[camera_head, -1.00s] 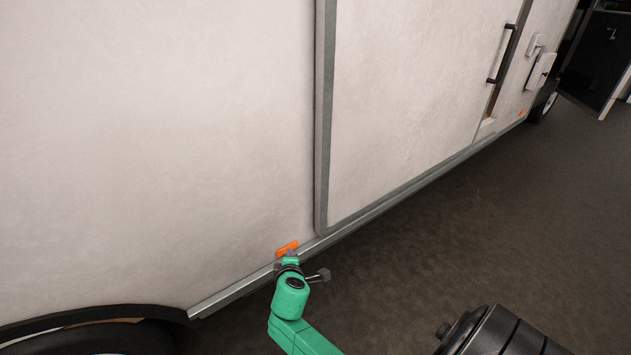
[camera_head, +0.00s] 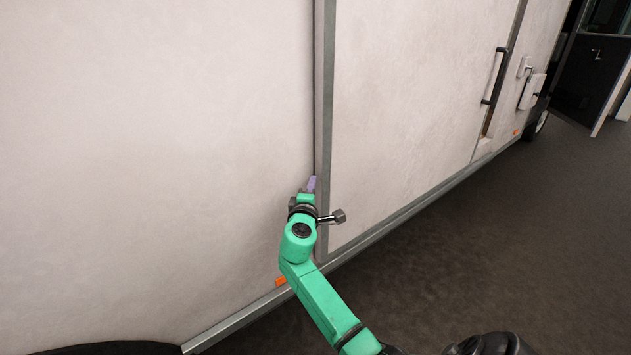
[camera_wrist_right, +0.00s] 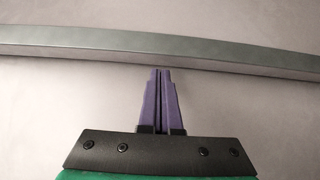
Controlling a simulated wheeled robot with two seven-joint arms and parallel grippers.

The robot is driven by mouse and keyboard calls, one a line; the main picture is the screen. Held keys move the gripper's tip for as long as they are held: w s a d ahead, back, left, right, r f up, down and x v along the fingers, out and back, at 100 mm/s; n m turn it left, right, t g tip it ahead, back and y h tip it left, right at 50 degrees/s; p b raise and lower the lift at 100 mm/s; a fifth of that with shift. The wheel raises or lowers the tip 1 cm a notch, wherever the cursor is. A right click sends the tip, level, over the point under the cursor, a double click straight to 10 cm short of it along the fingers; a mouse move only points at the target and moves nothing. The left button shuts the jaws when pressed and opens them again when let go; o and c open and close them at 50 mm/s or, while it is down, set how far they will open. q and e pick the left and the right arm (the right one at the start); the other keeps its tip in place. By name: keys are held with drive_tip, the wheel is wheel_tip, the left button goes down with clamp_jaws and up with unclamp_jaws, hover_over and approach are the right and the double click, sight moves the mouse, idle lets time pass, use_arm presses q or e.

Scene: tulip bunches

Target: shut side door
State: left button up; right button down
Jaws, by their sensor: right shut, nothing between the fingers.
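The side door (camera_head: 420,110) is a large off-white panel on the side of a vehicle, with a grey metal edge strip (camera_head: 324,120) along its left. A narrow gap shows toward its right end, next to the black bar handle (camera_head: 495,76). My right gripper (camera_head: 312,183) is at the left edge of the door, low down, with its purple fingers against or very close to the strip. In the right wrist view the gripper (camera_wrist_right: 161,76) is shut and empty, its tips just below the grey strip (camera_wrist_right: 160,46); contact is unclear. My left gripper is not in view.
The off-white body wall (camera_head: 150,150) fills the left. A grey sill (camera_head: 400,206) and an orange marker (camera_head: 281,281) run along the bottom. A dark doorway (camera_head: 590,80) stands at far right.

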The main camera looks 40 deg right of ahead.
drive_tip(key=shift+s+d, duration=0.1)
drive_tip(key=shift+d, duration=0.5)
